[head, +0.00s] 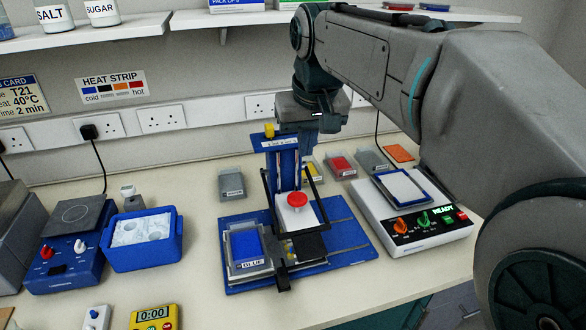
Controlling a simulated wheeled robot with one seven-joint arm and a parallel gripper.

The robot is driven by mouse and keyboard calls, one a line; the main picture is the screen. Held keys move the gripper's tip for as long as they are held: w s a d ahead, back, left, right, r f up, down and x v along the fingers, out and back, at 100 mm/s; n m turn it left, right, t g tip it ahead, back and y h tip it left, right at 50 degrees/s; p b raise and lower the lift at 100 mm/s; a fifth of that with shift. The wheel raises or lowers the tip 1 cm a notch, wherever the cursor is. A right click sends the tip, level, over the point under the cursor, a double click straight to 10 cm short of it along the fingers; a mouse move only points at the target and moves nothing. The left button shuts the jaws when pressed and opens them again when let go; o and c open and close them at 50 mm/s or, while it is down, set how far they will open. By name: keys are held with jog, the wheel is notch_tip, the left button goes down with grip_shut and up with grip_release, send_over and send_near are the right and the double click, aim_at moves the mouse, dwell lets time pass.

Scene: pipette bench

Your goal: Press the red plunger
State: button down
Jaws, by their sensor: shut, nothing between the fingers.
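The red plunger (298,199) is a round red knob on the front of a blue pipette stand (284,160). The stand rises from a blue base plate (345,262), with black bars at its sides. My gripper (307,146) points down just behind and right of the top of the stand. It is shut and empty, and its fingertips are largely hidden. I see no contact with the plunger. A tray labelled BLUE (247,249) sits on the left of the base plate, and a pale plate lies under the plunger.
A machine reading READY (411,218) stands at the right. A blue ice tub (144,240) and a blue hotplate unit (70,250) stand at the left. Small trays, including a red one (341,166), lie behind. A yellow timer (154,318) is in front.

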jog(key=shift+w+a+r, duration=0.3)
jog(key=shift+w+r, duration=0.05)
jog(key=shift+r, duration=0.1)
jog(key=shift+f, duration=0.1)
send_near(297, 196)
jog(key=x, duration=0.5)
jog(key=shift+w+a+f+p, duration=0.1)
jog(key=shift+w+p, duration=0.2)
jog(key=shift+p, duration=0.1)
jog(key=shift+f, duration=0.65)
jog(key=shift+f, duration=0.1)
